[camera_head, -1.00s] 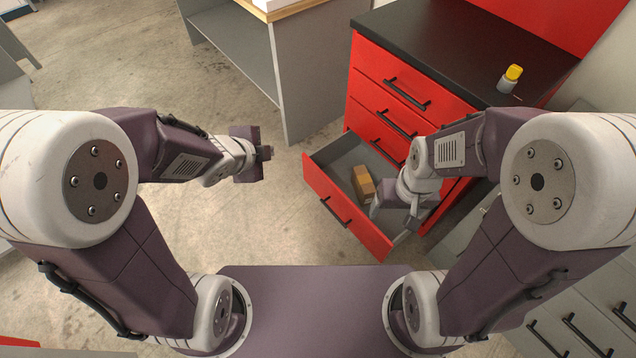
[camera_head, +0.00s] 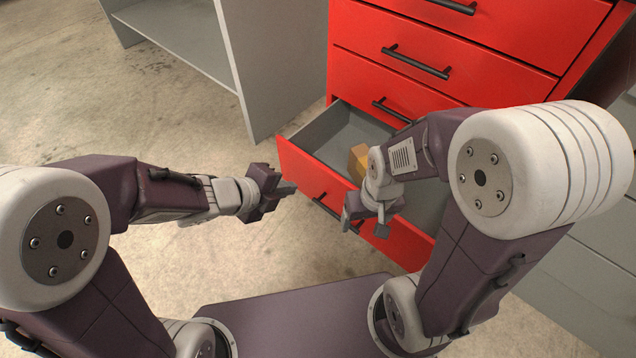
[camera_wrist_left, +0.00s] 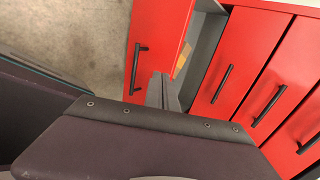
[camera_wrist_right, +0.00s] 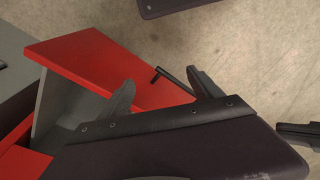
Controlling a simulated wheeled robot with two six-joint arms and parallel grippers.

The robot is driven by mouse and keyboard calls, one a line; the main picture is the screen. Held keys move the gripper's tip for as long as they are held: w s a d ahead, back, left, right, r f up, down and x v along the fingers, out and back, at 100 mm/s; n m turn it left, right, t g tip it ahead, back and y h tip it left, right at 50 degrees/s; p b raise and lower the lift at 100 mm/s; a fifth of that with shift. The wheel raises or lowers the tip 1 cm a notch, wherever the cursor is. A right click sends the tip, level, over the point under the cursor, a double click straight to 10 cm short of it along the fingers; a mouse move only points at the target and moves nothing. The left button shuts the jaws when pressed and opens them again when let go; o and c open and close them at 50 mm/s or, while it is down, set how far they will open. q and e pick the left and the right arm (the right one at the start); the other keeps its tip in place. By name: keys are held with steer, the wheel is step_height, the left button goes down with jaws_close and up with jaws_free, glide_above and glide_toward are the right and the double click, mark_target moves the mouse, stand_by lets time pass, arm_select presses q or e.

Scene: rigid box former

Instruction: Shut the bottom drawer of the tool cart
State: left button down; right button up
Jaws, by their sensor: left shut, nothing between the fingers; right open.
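The red tool cart (camera_head: 440,45) stands at the upper right of the head view. Its bottom drawer (camera_head: 297,160) is pulled out, and the front's dark bar handle (camera_head: 322,203) faces me. My left gripper (camera_head: 290,188) is shut and empty, close to the left part of the drawer front; contact is unclear. In the left wrist view its fingers (camera_wrist_left: 160,92) overlap the red front (camera_wrist_left: 158,25). My right gripper (camera_head: 364,226) is open at the front's right part. In the right wrist view its fingers (camera_wrist_right: 163,88) are spread, with the handle (camera_wrist_right: 178,82) showing between them.
A tan box (camera_head: 358,160) lies in the open drawer, partly hidden by my right arm. The upper drawers look shut. A grey bench or shelf unit (camera_head: 235,60) stands left of the cart. The floor (camera_head: 90,100) to the left is clear.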

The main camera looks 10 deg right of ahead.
arm_select(q)
steer(key=p, duration=0.1)
steer(key=b, duration=0.2)
glide_toward(327, 175)
steer(key=x, duration=0.5)
steer(key=shift+s+a+f, duration=0.1)
steer(key=shift+a+f, duration=0.1)
steer(key=shift+a, duration=0.05)
steer(key=shift+w+d+f, duration=0.1)
steer(key=shift+w+d, duration=0.3)
steer(key=shift+d, duration=0.05)
